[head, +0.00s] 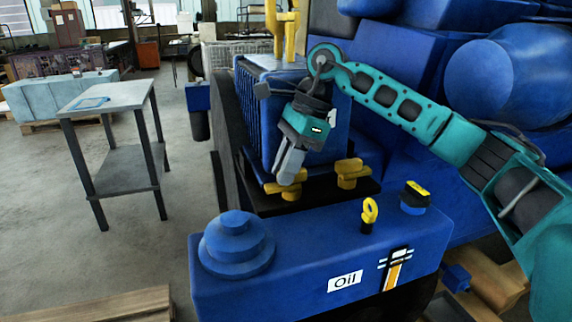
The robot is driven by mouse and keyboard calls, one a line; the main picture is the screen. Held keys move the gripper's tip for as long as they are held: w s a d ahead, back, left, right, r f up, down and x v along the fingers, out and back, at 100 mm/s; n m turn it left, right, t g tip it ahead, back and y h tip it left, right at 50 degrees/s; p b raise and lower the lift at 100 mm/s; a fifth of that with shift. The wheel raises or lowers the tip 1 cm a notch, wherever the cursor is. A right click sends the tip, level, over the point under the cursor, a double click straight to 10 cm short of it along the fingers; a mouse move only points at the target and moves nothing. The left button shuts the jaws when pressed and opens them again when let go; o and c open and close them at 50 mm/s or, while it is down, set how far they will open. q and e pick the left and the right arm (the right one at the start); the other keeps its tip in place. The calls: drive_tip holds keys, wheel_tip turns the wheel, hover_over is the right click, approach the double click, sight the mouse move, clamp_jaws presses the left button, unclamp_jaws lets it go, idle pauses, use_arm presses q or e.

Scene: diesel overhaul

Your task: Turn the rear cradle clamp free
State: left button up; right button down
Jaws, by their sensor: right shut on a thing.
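Two yellow clamps sit on the dark ledge at the foot of the blue finned block (343,120). My right gripper (287,178) points down at the left yellow clamp (283,188) and is shut on it. The gripper fingers hide part of this clamp. The other yellow clamp (351,174) stands apart to the right, with nothing touching it. No marking shows which clamp is the rear one. My left gripper is not in view.
A blue oil tank (300,265) with a stepped round cap, a yellow ring handle (369,211) and a black-and-yellow cap (415,196) stands in front. Large blue engine parts (510,75) fill the right. A grey table (112,95) stands left, with open floor around it.

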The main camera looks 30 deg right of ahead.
drive_tip(key=c, duration=1)
unclamp_jaws()
drive_tip(key=p+v, duration=0.1)
drive_tip(key=v, duration=1.1)
drive_tip(key=shift+r+p, duration=0.35)
drive_tip(key=shift+r, duration=0.05)
drive_tip(key=shift+s+d, duration=0.1)
